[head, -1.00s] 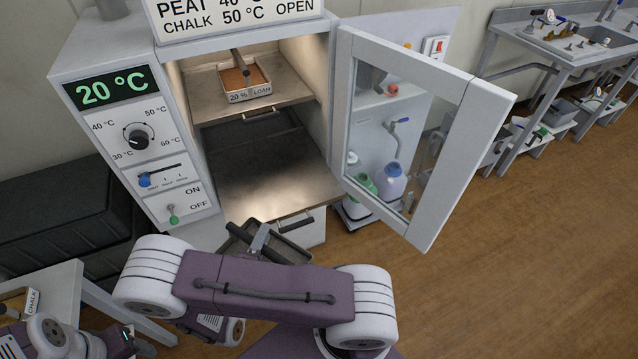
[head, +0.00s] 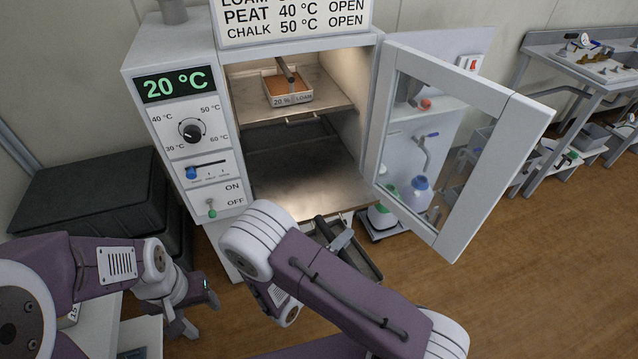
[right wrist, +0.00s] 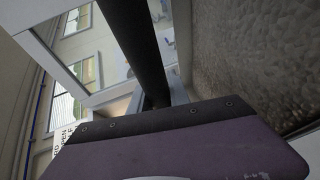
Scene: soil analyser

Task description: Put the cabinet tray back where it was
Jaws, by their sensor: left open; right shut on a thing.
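A dark tray (head: 362,262) is tilted in front of and below the cabinet opening, partly hidden behind my right arm. My right gripper (head: 335,238) is at its edge and shut on it; the fingertips are hard to make out. In the right wrist view a dark bar (right wrist: 140,45) runs away from the gripper. The cabinet (head: 290,165) stands with its door (head: 515,150) wide open. A loam box (head: 290,98) sits on its upper shelf; the space below is empty. My left gripper (head: 207,300) is open and empty, low at the left.
The control panel (head: 193,130) is left of the opening, its display reading 20 °C. The open door reaches out on the right. Black cases (head: 80,200) stand at the left. A pale table (head: 105,325) is at the lower left.

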